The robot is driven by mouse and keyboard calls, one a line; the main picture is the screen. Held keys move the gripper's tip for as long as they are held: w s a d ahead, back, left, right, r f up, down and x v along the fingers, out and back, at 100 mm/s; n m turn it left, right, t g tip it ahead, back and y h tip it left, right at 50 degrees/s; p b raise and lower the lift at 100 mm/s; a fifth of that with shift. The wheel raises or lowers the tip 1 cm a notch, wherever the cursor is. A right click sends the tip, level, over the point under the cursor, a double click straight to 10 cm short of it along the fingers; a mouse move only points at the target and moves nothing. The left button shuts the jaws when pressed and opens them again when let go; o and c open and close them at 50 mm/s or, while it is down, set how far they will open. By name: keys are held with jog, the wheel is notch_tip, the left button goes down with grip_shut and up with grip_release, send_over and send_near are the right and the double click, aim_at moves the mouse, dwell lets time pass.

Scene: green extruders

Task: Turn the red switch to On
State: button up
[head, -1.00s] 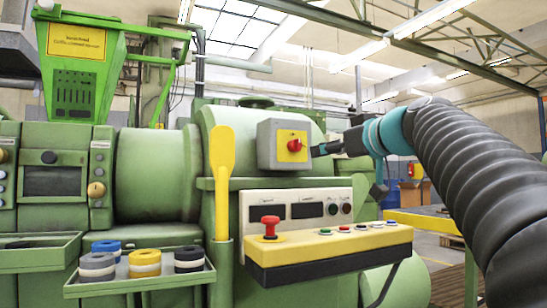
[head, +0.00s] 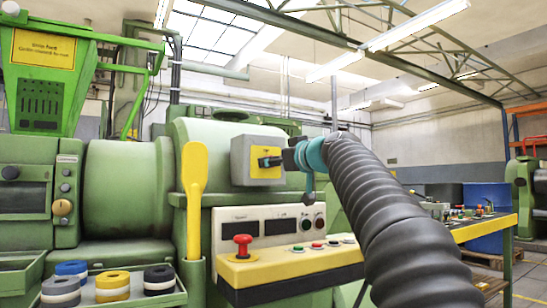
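The arm reaches in from the lower right. The On and Off marks are too small to read.
Below the box is a control panel with a red mushroom button (head: 243,245) and several small buttons. A yellow paddle (head: 194,185) stands upright to the left. A tray (head: 130,305) holds coloured rings at lower left. A yellow-edged bench (head: 485,228) stands at right.

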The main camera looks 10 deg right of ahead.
jog(key=shift+x, duration=0.8)
jog(key=shift+c, duration=0.2)
grip_shut()
